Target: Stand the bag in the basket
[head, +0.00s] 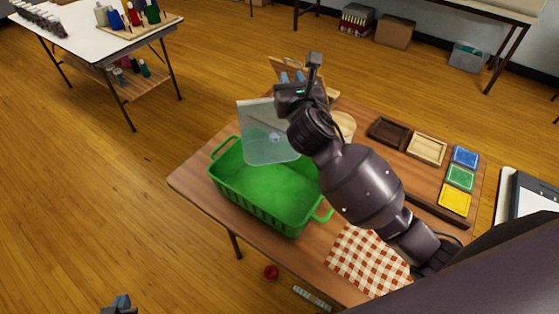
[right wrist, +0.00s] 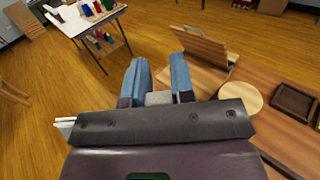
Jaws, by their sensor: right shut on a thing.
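The bag (head: 262,142) is a pale, see-through flat panel that stands roughly upright over the far part of the green basket (head: 262,212). The basket is empty as far as I see, and I cannot tell if the bag's lower edge touches it. My right gripper (head: 291,78) is at the bag's upper right and is shut on it; the wrist and arm hide the grip. In the right wrist view the blue fingers (right wrist: 160,78) stand apart with something grey between them. Only the tip of my left gripper (head: 122,304) shows at the bottom left, away from the table.
The wooden table (head: 190,180) also bears a checked cloth (head: 368,262), dark and light trays (head: 427,148), coloured blocks (head: 460,178), a round wooden disc (right wrist: 240,97) and a wooden stand (right wrist: 205,48).

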